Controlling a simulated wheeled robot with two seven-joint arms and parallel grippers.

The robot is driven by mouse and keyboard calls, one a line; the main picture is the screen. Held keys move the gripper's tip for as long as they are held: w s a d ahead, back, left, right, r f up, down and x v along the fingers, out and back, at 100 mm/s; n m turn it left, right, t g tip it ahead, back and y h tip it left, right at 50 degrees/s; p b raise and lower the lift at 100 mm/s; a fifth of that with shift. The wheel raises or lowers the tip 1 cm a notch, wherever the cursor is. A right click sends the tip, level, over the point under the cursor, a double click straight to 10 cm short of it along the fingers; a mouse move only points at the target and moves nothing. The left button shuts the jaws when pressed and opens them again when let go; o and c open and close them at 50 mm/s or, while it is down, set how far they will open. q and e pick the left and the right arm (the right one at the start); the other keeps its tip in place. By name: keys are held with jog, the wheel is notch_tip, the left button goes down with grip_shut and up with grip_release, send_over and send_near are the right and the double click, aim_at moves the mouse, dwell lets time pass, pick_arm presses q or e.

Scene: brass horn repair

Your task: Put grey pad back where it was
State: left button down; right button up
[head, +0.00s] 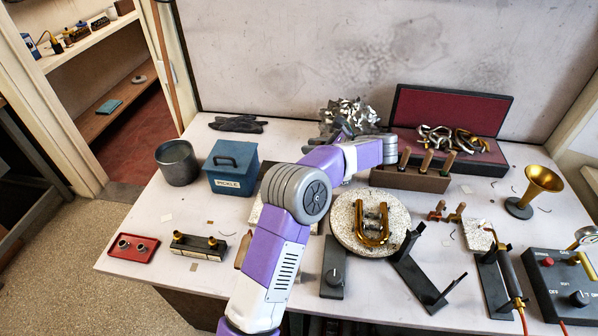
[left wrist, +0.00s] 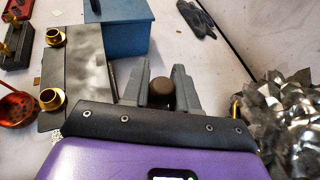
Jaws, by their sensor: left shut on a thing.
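My left gripper (left wrist: 161,82) is shut on a dark brown, rounded thing (left wrist: 161,95) that sits between its two grey fingers. What lies under this brown end is hidden by the hand, and I cannot tell whether it is part of the grey pad. In the head view the fingers are largely hidden behind my purple arm. In the left wrist view a flat grey plate (left wrist: 88,78) lies to the left of the gripper. It is largely behind my arm in the head view. My right gripper is in neither view.
A blue box (head: 230,168) marked PICKLE stands left of my arm. A heap of crumpled silver scraps (head: 350,115) and dark gloves (head: 238,124) lie at the back. A round speckled board (head: 345,222) bears a brass U-shaped piece (head: 371,236). A brass bell (head: 543,179) stands at right.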

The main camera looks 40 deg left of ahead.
pick_arm(q)
notch_tip(320, 180, down, 11)
jog(key=shift+s+b, duration=0.15)
jog(key=shift+b, duration=0.85)
jog(key=shift+a+f, duration=0.25)
jog(key=shift+f, duration=0.35)
jog(key=a, duration=0.2)
jog(key=shift+s+a+r, duration=0.15)
jog(key=shift+a+r, duration=0.05)
jog(key=shift+a, duration=0.15)
jog(key=shift+a+b, duration=0.35)
jog(key=shift+a, duration=0.5)
jog(key=b+x, duration=0.1)
jog(key=x, duration=0.2)
jog(key=shift+s+a+r, duration=0.1)
jog(key=shift+a, duration=0.1)
jog(key=shift+d, duration=0.1)
jog(key=c, duration=0.9)
grip_release()
